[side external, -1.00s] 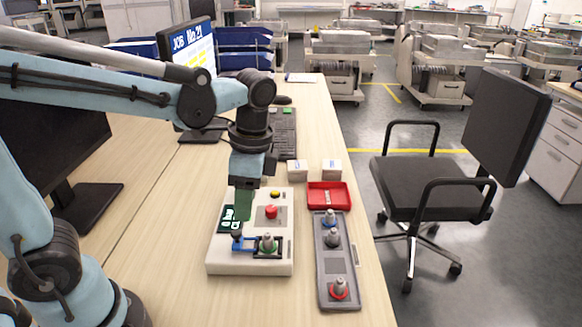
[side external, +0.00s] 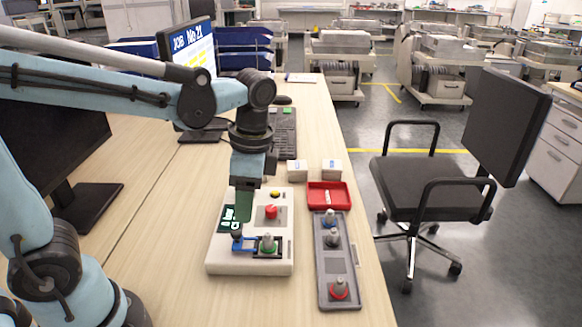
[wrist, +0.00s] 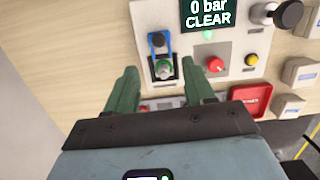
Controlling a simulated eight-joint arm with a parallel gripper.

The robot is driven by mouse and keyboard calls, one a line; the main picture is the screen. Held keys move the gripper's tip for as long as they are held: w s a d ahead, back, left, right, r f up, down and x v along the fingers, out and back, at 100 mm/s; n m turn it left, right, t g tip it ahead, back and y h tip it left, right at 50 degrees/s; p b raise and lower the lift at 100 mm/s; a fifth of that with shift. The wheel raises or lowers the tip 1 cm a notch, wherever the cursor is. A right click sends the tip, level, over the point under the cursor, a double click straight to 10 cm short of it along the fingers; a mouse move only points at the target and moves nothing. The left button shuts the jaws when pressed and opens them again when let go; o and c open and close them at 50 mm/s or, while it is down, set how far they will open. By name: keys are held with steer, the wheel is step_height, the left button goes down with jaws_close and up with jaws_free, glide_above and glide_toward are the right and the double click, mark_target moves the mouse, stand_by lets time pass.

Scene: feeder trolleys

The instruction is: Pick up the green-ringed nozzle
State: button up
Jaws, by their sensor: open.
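The green-ringed nozzle (side external: 267,244) stands upright at the front of the white control box (side external: 222,262). In the wrist view the nozzle (wrist: 164,70) shows just beyond and between my fingertips, next to a blue lever (wrist: 158,45) with a black knob. My gripper (wrist: 160,82) is open, with its two green fingers apart and nothing held. In the side view my gripper (side external: 243,207) hangs above the box, up and to the left of the nozzle, in front of part of the display.
The box carries a red knob (side external: 271,212), a yellow button (side external: 275,194) and a display reading "0 bar CLEAR" (wrist: 208,12). To the right, a grey tray (side external: 335,262) holds other nozzles, including blue- and red-ringed ones. Behind it are a red tray (side external: 346,202) and two small boxes (side external: 298,171).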

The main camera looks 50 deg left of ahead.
steer(key=n, duration=0.7)
steer(key=n+t+h, duration=0.1)
steer(key=n, duration=2.5)
glide_above(267, 234)
steer(key=f, duration=0.3)
steer(key=shift+s+f, duration=0.25)
steer(key=shift+f, duration=0.1)
steer(key=shift+w+f, duration=0.15)
steer(key=shift+f, duration=1.2)
steer(key=shift+w+f, duration=0.1)
steer(key=shift+f, duration=1.2)
jaws_close()
